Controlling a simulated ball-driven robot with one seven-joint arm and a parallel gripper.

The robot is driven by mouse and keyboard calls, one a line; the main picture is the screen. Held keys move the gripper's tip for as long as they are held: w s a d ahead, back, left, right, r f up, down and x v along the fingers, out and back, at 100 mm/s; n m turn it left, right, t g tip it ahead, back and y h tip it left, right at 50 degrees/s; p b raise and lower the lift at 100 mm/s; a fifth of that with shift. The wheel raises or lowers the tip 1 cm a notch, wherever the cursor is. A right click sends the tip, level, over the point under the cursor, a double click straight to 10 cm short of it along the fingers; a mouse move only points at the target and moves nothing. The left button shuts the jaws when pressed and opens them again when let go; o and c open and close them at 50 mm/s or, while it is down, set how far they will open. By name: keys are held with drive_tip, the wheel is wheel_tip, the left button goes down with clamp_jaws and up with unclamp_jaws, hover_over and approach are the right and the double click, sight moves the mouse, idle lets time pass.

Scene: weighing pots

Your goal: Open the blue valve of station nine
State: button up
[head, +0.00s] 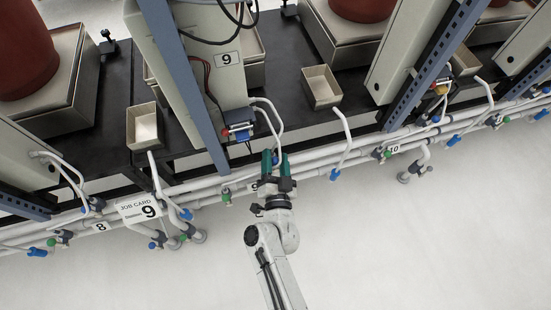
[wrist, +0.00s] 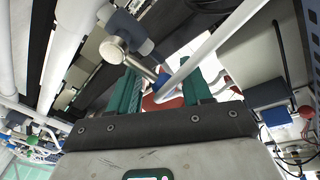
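A small blue part, which looks like the blue valve handle, shows between the fingers in the wrist view (wrist: 162,82). A pale pipe crosses in front of it, and a grey metal fitting (wrist: 115,50) is beside it. I see no finger clearly closed on the blue part; contact cannot be told. The fingers hide most of the valve in the head view.
A job card reading station 9 (head: 139,208) is at the lower left. Pale pipes with green and blue valves run along the rack; a blue handle (head: 335,174) hangs at right. A small tray (head: 320,88) sits on the black bench. The floor in front is clear.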

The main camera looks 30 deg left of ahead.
drive_tip(key=p+v, duration=0.2)
drive_tip(key=v, duration=0.8)
drive_tip(key=shift+s+d, duration=0.3)
idle(0.4)
